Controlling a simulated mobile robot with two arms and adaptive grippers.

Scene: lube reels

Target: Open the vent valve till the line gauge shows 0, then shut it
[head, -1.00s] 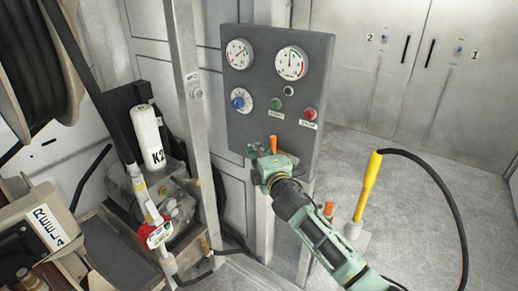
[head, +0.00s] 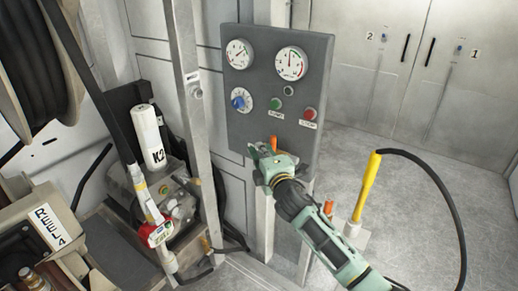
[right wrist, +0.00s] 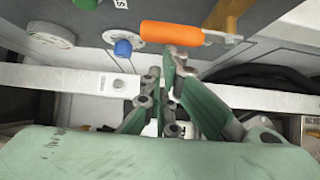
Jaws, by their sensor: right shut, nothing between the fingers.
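The orange-handled lever (right wrist: 172,33) lies crosswise in the right wrist view, on the underside of the grey panel (head: 245,110). In the head view an orange bit (head: 272,142) shows just above my right gripper (head: 261,156). My right gripper is shut and empty, close to the lever; in the right wrist view its fingertips (right wrist: 160,72) are just below the lever, and contact cannot be told. The panel bears a small gauge (head: 239,54) and a larger gauge (head: 291,63), whose needle points roughly up. Labels are too small to read. My left gripper is out of view.
The panel also has a blue knob (head: 238,101), a green button (head: 276,104) and a red button (head: 309,114). A yellow-handled hose (head: 367,185) stands right of my arm. Reel equipment (head: 40,215) and a white K2 canister (head: 148,137) are at left.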

